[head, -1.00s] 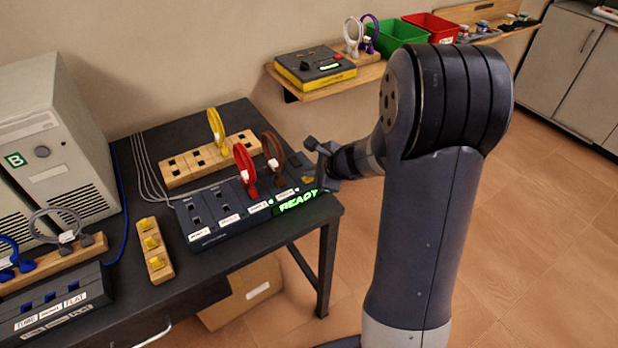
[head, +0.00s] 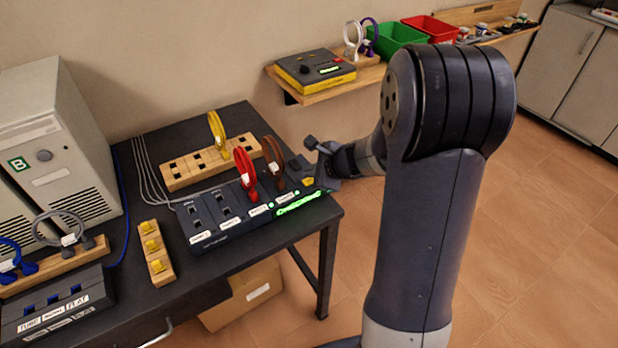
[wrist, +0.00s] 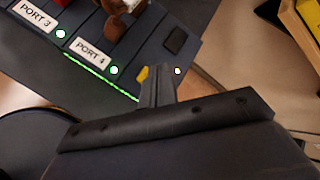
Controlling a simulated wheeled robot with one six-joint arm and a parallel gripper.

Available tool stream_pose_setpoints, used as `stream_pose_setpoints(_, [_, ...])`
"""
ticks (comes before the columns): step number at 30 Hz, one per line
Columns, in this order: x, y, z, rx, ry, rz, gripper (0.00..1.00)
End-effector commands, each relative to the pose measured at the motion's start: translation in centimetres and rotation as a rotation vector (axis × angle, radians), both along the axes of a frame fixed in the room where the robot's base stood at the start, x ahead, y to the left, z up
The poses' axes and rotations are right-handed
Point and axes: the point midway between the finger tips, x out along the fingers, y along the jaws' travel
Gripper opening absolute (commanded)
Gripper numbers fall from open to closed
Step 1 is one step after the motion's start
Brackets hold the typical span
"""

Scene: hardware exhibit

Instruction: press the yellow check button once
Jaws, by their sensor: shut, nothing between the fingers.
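The yellow check button (head: 308,182) is at the right end of the dark port panel (head: 226,232) on the table, beyond the lit green display (head: 299,203). In the wrist view only a small part of the button (wrist: 142,74) shows, beside the tip of my shut fingers; the rest is hidden behind them. My gripper (head: 322,183) is shut and empty, at the panel's right end right by the button. I cannot tell whether the fingertips touch it. Green lights glow by ports 3 and 4 (wrist: 114,70). The display text is too blurred to read.
A red cable (head: 247,170) and a brown cable (head: 272,160) stand up from the panel just left of my gripper. A wooden block with a yellow cable (head: 216,133) lies behind it. A wall shelf (head: 352,83) holds another device and bins. The floor at right is clear.

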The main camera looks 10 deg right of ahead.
Motion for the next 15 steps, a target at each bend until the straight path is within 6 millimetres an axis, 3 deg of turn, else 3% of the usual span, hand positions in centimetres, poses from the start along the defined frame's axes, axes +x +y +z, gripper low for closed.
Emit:
stream_pose_setpoints(8, [0.0,0.0,0.1,0.0,0.0,0.0,0.0])
stream_pose_setpoints(15, [0.0,0.0,1.8,0.0,-0.002,0.001,0.0])
